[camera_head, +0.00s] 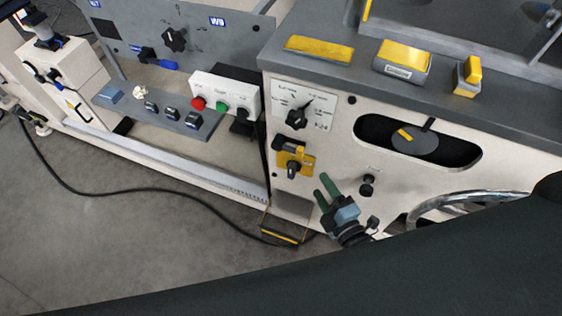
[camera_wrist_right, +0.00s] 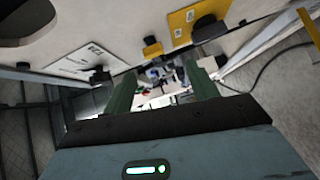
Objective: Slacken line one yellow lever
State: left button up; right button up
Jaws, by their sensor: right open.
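Several yellow parts show in the head view, and I cannot tell which is the line one lever. A yellow plate with a dark knob (camera_head: 296,161) is on the cream panel, and this yellow plate (camera_wrist_right: 182,28) also shows at the top of the right wrist view. A short yellow lever (camera_head: 405,134) lies on a dark disc inside the black oval slot. A yellow upright handle (camera_head: 473,70) stands on the grey top. My right gripper (camera_head: 321,185) is open and empty, with green fingers, just right of and below the yellow plate. My left gripper is not in view.
A white dial plate (camera_head: 301,104) with a black knob is above the yellow plate. A black knob (camera_head: 368,184) and a shiny handwheel (camera_head: 455,203) are right of my gripper. A red, green and black button box (camera_head: 222,106) is at left. A black cable (camera_head: 130,194) crosses the floor.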

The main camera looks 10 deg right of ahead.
aim_at(302, 157)
pick_arm(q)
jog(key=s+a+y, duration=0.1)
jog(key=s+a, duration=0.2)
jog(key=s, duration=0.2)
jog(key=shift+b, duration=0.45)
pick_arm(e)
jog(key=shift+n+t, duration=0.4)
jog(key=shift+n, duration=0.4)
jog(key=shift+w+a+r, duration=0.1)
jog(key=shift+w+a, duration=0.3)
jog(key=shift+w, duration=1.25)
jog(key=shift+w+a+r, duration=0.15)
jog(key=shift+w+a, duration=0.3)
jog(key=shift+w, duration=1.15)
jog(key=shift+w+a+r, duration=0.1)
jog(key=shift+w+a, duration=0.3)
jog(key=shift+w, duration=1.25)
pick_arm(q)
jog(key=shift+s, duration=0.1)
pick_arm(e)
grip_shut()
